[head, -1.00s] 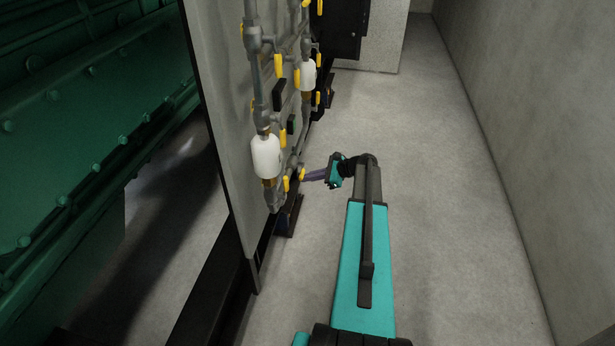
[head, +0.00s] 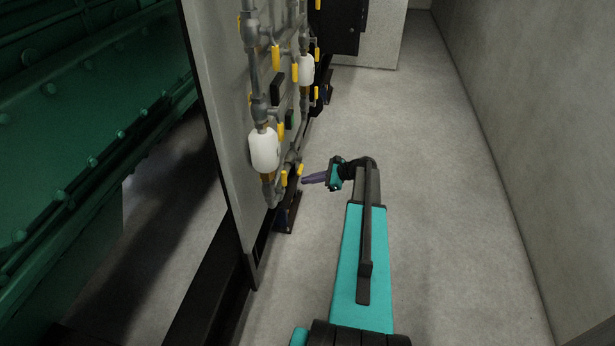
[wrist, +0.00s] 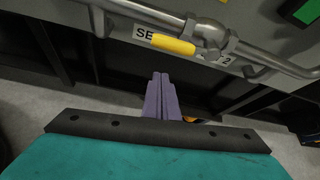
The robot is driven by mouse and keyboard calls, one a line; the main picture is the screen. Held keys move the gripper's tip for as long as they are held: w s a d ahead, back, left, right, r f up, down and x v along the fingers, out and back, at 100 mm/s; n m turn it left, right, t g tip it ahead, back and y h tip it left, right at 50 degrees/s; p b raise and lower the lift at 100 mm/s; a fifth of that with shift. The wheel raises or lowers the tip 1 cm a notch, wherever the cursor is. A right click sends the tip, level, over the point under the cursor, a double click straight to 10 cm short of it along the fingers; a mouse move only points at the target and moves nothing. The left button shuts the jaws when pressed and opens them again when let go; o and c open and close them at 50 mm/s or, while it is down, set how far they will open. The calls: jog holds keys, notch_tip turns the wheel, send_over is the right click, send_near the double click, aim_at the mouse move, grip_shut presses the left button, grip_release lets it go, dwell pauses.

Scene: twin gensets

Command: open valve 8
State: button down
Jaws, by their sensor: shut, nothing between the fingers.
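Yellow valve handles sit along grey pipes on the panel (head: 222,125). Which one is valve 8 I cannot tell in the head view. My gripper (head: 304,181) has purple fingers and is just right of the lowest handles (head: 284,178), at the panel's lower end. In the wrist view, my gripper's fingers (wrist: 161,76) are together and empty, pointing at the panel below a yellow handle (wrist: 173,44). That handle lies nearly along its pipe and covers part of a white label (wrist: 144,34); "SE" and a "2" show. The fingertips appear apart from the handle.
Two white filter bowls (head: 265,150) hang in the pipework. A green engine (head: 80,120) is behind the panel at left. A concrete wall (head: 530,130) runs along the right, with clear floor (head: 420,140) between. A dark cabinet (head: 337,22) stands further back.

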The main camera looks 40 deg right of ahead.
jog(key=v, duration=1)
jog(key=shift+d, duration=0.4)
jog(key=shift+w, duration=0.15)
